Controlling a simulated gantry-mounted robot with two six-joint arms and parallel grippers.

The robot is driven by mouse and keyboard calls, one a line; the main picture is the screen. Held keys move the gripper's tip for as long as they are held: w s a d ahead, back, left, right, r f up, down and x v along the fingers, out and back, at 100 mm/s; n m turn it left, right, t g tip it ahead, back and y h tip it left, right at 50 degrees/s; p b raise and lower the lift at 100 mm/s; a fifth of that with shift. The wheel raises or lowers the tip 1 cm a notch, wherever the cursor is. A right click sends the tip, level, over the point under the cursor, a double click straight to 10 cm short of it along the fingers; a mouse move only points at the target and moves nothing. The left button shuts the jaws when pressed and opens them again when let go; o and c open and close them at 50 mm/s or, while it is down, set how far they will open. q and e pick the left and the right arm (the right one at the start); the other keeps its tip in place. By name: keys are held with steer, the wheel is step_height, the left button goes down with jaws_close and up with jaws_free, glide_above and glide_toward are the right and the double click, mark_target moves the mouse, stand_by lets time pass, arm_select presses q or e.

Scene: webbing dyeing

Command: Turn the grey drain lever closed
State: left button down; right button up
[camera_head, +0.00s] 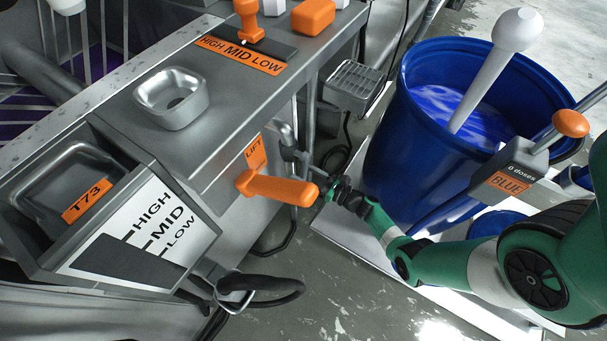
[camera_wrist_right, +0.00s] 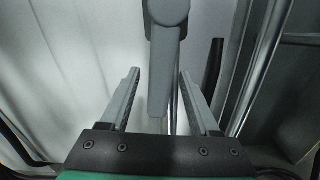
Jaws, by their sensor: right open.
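The grey drain lever (camera_wrist_right: 162,75) hangs down between the two fingers of my right gripper (camera_wrist_right: 161,82) in the right wrist view. The fingers stand apart with a gap on each side of it. In the head view my right gripper (camera_head: 327,182) is beside the machine's front, just behind the tip of the orange LIFT handle (camera_head: 278,188). A grey piece that looks like the lever (camera_head: 289,152) shows there, partly hidden by that handle. My left gripper is not in view.
A blue barrel (camera_head: 415,150) with a white paddle (camera_head: 487,75) stands right of my right gripper. A BLUE dosing unit (camera_head: 508,170) with an orange knob is near my right arm. A black hose (camera_head: 265,287) loops below. A T73 tray (camera_head: 65,180) is at left.

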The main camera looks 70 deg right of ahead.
steer(key=shift+w, duration=0.1)
jaws_close()
stand_by(1.4)
